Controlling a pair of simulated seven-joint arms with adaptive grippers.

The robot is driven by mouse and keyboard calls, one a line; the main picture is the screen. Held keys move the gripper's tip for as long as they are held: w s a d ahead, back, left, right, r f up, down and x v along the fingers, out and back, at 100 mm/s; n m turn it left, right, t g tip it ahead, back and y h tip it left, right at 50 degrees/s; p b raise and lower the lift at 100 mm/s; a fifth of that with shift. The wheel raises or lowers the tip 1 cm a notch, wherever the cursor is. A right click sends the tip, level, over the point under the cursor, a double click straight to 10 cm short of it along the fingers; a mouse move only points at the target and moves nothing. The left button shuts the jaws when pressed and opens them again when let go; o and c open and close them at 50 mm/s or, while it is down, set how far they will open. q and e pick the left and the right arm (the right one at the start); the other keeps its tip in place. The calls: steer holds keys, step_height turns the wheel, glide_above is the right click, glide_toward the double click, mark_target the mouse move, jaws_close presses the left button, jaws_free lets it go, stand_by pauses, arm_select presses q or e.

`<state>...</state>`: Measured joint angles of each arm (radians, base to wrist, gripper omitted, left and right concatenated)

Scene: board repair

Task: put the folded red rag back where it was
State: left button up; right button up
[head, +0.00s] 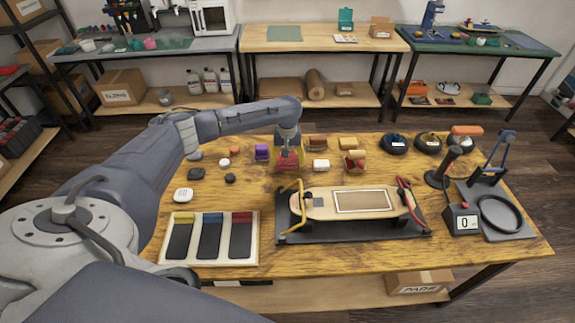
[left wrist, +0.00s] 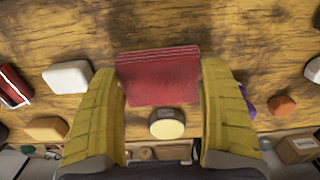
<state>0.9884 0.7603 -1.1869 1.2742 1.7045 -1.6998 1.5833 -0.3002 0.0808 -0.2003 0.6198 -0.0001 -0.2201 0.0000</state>
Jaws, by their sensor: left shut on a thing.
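The folded red rag (head: 287,168) is at the back middle of the wooden table in the head view. In the left wrist view the rag (left wrist: 160,78) shows its layered folds between the yellow fingers. My left gripper (head: 287,160) points down and is shut on the rag, with a finger at each side of it (left wrist: 162,85). I cannot tell whether the rag touches the table or hangs just above it. My right gripper is not in view.
A purple item (head: 262,152) stands left of the rag and a white block (head: 321,165) right of it. A round cream-topped thing (left wrist: 167,123) lies close by. In front are a skateboard deck (head: 318,203) on a stand and a tray (head: 254,245) of dark pads.

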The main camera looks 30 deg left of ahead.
mark_target(287, 160)
arm_select(q)
steer(key=shift+f, duration=1.3)
steer(key=shift+f, duration=0.1)
steer(key=o, duration=1.1)
step_height(287, 160, up, 12)
steer(key=shift+r, duration=0.15)
steer(key=shift+a, duration=0.1)
